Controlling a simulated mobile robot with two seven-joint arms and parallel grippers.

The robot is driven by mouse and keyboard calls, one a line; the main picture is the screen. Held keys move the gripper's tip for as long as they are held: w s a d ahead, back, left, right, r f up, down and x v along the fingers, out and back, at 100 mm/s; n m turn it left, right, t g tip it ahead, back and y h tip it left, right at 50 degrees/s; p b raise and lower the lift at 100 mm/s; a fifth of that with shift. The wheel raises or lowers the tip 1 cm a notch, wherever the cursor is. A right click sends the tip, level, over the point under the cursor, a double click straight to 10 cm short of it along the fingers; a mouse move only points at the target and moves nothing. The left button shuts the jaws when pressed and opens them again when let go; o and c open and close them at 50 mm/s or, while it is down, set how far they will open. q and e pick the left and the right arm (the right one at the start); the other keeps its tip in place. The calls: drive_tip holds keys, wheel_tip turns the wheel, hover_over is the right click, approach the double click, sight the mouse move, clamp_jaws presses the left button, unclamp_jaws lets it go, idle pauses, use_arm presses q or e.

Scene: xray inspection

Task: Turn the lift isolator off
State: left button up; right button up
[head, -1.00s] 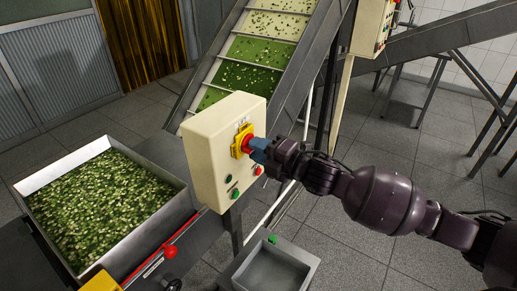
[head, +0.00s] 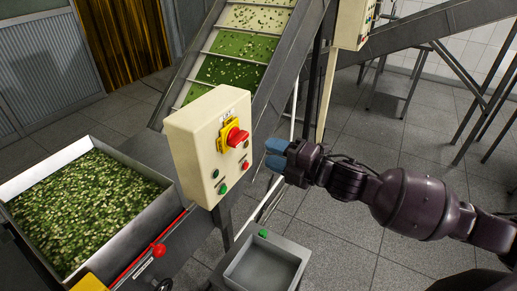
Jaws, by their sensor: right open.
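The lift isolator is a red rotary knob (head: 236,136) on a yellow plate (head: 224,143), on the front of a cream control box (head: 190,148). A label above it is too small to read surely. The knob's grip looks tilted rather than upright. Green and red push buttons sit below it on the same face. My right gripper (head: 274,153), with blue fingertips, is open and empty to the right of the knob, apart from it. My left gripper is not in view.
A steel hopper (head: 158,180) full of chopped green pieces stands at left. A green inclined conveyor (head: 232,72) rises behind the box. Another cream box (head: 350,22) hangs at upper right.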

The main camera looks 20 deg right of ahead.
drive_tip(key=shift+v, duration=1.3)
drive_tip(key=s+d+f+m+t+h, duration=0.1)
drive_tip(key=d+f+m+h, duration=0.1)
drive_tip(key=f+m+h, duration=0.4)
drive_tip(key=s+d+f+m+h, duration=0.1)
drive_tip(key=d+f+m, duration=0.1)
drive_tip(key=f+m, duration=0.65)
drive_tip(key=s+f+m+g+h, duration=0.3)
drive_tip(key=s+f+m+h, duration=0.1)
drive_tip(key=s+f+m, duration=0.6)
drive_tip(key=s+f, duration=0.3)
drive_tip(key=s, duration=0.2)
drive_tip(key=shift+f, duration=0.4)
